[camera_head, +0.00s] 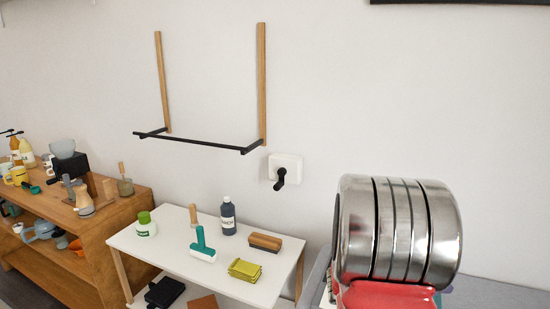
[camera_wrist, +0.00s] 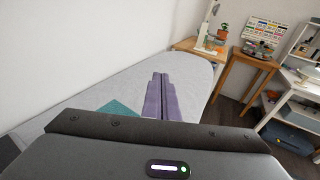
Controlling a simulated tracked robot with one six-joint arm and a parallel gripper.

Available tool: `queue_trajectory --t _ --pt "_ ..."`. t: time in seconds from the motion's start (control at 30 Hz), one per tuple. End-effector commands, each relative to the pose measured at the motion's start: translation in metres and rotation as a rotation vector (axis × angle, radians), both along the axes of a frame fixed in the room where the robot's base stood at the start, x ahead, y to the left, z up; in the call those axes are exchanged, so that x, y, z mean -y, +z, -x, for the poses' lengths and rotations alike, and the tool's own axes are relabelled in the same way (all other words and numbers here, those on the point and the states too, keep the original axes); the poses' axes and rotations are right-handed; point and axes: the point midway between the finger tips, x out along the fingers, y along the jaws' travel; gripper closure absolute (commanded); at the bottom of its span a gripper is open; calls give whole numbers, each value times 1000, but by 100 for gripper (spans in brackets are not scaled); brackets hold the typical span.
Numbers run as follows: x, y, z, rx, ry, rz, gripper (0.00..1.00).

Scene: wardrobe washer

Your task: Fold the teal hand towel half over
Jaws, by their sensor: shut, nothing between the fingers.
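The teal hand towel (camera_wrist: 120,108) shows only as a small flat patch on a light grey padded surface in the wrist view. The rest of it is hidden behind the dark body of my gripper. My gripper (camera_wrist: 160,78) has two purple fingers lying side by side, shut and empty. They point away over the grey surface, with the towel patch just to their left. I cannot tell whether the fingers touch the surface. In the head view my arm covers the area where the towel lies.
The grey surface (camera_wrist: 190,72) runs along the wall; it also shows in the head view (camera_head: 490,292). A white table (camera_head: 165,246) holds bottles, a teal-handled tool, a brush and folded green cloths. A wooden shelf (camera_head: 125,210) stands left. Wooden tables (camera_wrist: 245,62) stand beyond.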

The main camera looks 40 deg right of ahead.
Motion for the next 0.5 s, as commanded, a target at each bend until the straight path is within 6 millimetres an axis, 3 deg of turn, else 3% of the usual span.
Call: queue_trajectory --t 0.5 --pt "-19 8 -12 0 0 0 100"
